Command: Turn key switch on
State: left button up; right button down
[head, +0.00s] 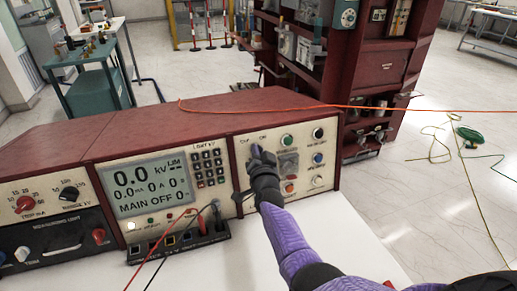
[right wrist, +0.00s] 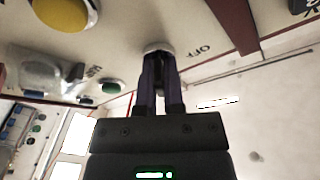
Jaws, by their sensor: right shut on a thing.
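The key switch (right wrist: 158,46) is a small round pale fitting on the cream panel, with an OFF label beside it in the right wrist view. My right gripper (right wrist: 158,72) is shut on the key switch, its two dark fingers reaching straight to the panel. The key itself is mostly hidden between the fingers. In the head view my right gripper (head: 257,155) is at the upper left of the right-hand panel (head: 310,150) and covers the switch. The display (head: 150,186) reads 0.0 kV and MAIN OFF. My left gripper is not in view.
Green, orange and white buttons (head: 289,187) sit close to the right of my gripper. Red and black leads run from a socket block (head: 178,240) in front of the console. An orange cable (head: 400,108) crosses behind. A dark red cabinet (head: 385,70) stands behind right.

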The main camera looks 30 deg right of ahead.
jog(key=shift+m, duration=0.8)
jog(key=shift+m+g+p, duration=0.3)
jog(key=shift+p, duration=0.05)
jog(key=c, duration=0.7)
grip_release()
jog(key=shift+c, duration=0.2)
jog(key=p+v, duration=0.4)
jog(key=v, duration=0.6)
jog(key=shift+p, duration=0.4)
